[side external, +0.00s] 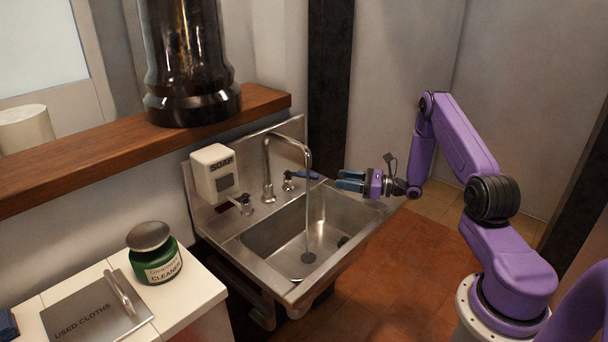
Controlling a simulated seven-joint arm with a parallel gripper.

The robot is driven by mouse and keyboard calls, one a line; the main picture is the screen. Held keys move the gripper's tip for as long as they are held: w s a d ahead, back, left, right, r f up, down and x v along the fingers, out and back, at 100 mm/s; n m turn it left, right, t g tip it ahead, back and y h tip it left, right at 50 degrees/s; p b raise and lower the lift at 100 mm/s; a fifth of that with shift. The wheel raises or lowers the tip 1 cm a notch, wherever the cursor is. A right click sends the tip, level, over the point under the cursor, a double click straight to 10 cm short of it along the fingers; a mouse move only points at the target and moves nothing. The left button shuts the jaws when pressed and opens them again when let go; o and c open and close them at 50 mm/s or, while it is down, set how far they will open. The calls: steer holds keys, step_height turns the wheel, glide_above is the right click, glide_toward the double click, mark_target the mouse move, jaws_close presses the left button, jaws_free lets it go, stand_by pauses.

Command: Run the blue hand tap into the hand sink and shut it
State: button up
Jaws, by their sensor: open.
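The steel hand sink (262,240) stands against the wall, its basin open at the top. A curved spout (267,165) rises from its back ledge. A thin stream of water (308,215) appears to fall from the spout towards the drain. The blue hand tap (303,175) is on the ledge right of the spout, its lever pointing right. My gripper (344,180) is open and empty above the sink's right side. Its bluish fingers point left at the blue lever, with a small gap between them.
A second tap (242,203) with a dark reddish lever is left of the spout, below a soap dispenser (214,172). A wooden shelf (90,163) carries a dark, shiny column. A green cleaner jar (155,260) stands on the white counter (190,297). The floor right of the sink is clear.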

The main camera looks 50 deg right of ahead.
mark_target(304, 173)
steer(key=x, duration=1.3)
steer(key=shift+w+a, duration=0.1)
steer(key=shift+w, duration=0.05)
jaws_close()
